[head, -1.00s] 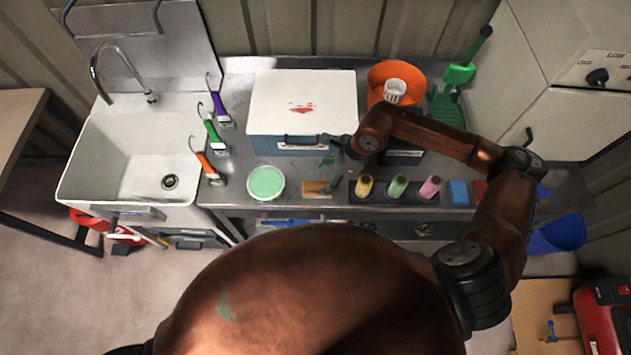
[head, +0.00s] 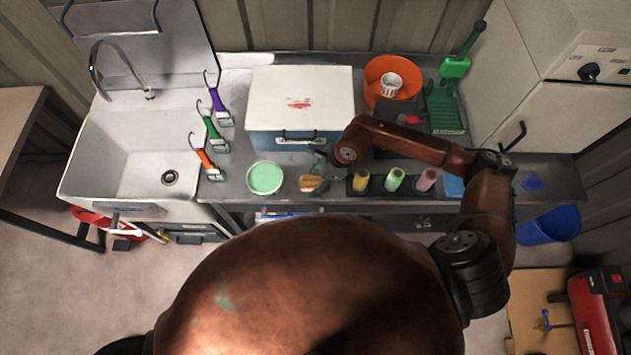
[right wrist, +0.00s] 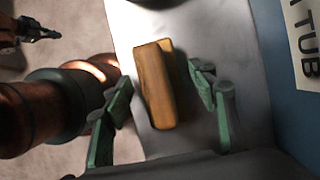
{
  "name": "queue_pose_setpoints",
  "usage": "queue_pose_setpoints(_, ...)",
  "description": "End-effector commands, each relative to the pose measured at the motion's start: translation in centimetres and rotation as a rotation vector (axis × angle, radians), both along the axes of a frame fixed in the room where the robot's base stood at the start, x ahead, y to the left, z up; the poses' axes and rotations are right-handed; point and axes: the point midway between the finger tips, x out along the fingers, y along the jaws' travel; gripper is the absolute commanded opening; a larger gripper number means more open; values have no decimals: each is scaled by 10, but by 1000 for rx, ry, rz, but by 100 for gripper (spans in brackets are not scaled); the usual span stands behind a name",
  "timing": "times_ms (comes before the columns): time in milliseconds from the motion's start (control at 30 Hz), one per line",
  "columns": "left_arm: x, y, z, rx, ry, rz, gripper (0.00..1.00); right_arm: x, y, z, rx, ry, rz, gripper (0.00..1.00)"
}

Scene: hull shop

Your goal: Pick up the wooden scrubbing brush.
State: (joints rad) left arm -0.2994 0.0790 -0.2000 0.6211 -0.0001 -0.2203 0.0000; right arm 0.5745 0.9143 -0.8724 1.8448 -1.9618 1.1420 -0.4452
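The wooden scrubbing brush (head: 311,184) lies near the front edge of the steel counter, between a green-filled round tub and the row of coloured bottles. In the right wrist view the brush (right wrist: 155,88) shows as a yellow-brown block between the fingers. My right gripper (right wrist: 161,84) is open there, with a green-padded finger on each side and visible gaps to the brush. In the head view my right gripper (head: 322,164) is small and partly hidden by its wrist. A dark gripper on a copper arm, seemingly my left gripper (right wrist: 38,31), shows at the right wrist view's upper left; its opening is unclear.
The round tub (head: 265,178) is left of the brush, and a bottle rack (head: 377,187) is right of it. A white-lidded blue box (head: 301,98) stands behind. The sink (head: 131,148) and hooked tools (head: 213,133) are farther left. An orange bowl (head: 377,68) is at back right.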

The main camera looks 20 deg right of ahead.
Motion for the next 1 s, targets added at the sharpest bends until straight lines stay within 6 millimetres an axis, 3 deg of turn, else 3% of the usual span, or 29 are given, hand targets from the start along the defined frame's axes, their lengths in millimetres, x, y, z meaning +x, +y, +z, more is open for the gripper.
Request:
queue_pose_setpoints(600,0,1,0,1,0,0,0,0,0,1,1,0,0,9)
queue_pose_setpoints(1000,-1,1,-3,1,1,0,0,1,0,7,1,-2,-1,9)
